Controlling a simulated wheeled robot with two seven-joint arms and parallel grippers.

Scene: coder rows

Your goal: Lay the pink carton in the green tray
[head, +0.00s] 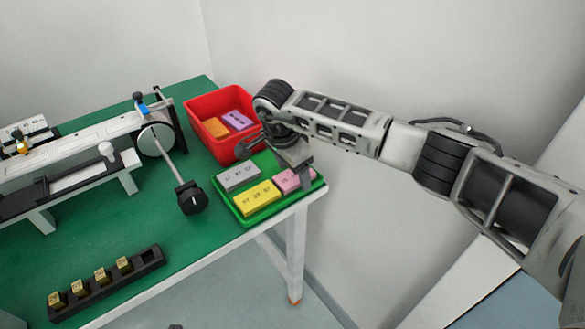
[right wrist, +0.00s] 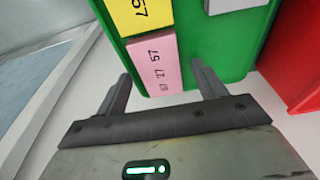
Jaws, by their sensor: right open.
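The pink carton (head: 291,181) lies in the green tray (head: 247,223), in its right part beside a yellow carton (head: 257,197). A grey carton (head: 238,177) lies in the tray's far left part. In the right wrist view the pink carton (right wrist: 152,62) shows its printed numbers, against the green tray floor (right wrist: 215,52). My right gripper (head: 280,166) is over the tray, open and empty. In the right wrist view its fingers (right wrist: 161,70) stand apart on either side of the pink carton's near end; I cannot tell the height gap. My left gripper is out of view.
A red bin (head: 208,143) with an orange and a purple carton stands behind the tray. A coder machine (head: 100,133) with a black knob (head: 191,198) is at left. A black rack (head: 105,284) with several brass blocks lies in front. The green tabletop between is clear.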

